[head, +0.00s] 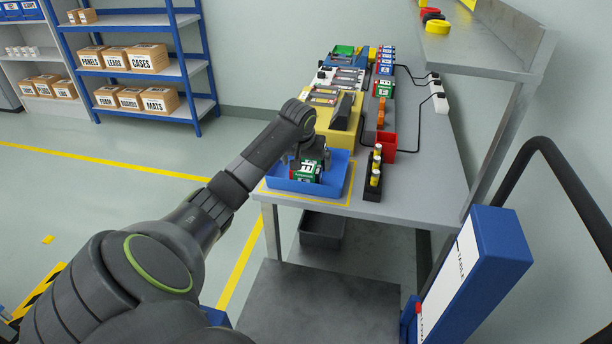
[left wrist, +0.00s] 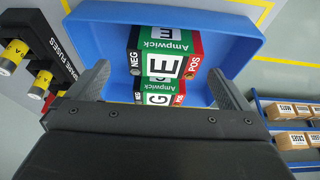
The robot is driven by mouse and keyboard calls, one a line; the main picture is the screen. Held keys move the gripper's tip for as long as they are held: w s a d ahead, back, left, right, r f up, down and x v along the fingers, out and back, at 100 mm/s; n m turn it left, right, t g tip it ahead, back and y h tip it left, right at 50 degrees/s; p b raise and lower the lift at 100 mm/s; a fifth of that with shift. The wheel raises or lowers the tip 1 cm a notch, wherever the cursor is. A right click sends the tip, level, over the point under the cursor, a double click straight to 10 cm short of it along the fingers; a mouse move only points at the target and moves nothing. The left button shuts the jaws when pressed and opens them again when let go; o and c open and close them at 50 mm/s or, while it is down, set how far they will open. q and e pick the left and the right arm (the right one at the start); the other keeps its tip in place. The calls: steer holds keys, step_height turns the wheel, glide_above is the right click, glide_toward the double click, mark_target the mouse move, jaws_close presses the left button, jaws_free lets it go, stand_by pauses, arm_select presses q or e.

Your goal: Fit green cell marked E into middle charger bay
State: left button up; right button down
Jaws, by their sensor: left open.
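The green cell marked E (left wrist: 165,66) has a black NEG end and a red POS end. It lies in a blue tray (head: 277,184) at the table's near end; the head view shows it there too (head: 307,172). A second green cell, marked G (left wrist: 158,98), is close beside it in the left wrist view. My left gripper (head: 310,153) is just above the tray, open, its fingers to either side of the cells in the left wrist view. It holds nothing. The middle charger bay cannot be made out for certain among the units farther back.
Behind the tray is a yellow unit (head: 341,138). A red bin (head: 389,148) and a black fuse rack (head: 373,190) with yellow-topped fuses stand to the right. Farther back are several battery units and a row of cells (head: 385,60). A raised shelf (head: 470,50) overhangs the right side.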

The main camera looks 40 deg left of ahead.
mark_target(306, 168)
arm_select(q)
steer(key=shift+a+x, duration=0.1)
steer(key=shift+x, duration=1.25)
steer(key=shift+a+x, duration=0.15)
steer(key=shift+x, duration=1.2)
steer(key=shift+c, duration=0.4)
steer(key=shift+r, duration=0.15)
steer(key=c, duration=1.2)
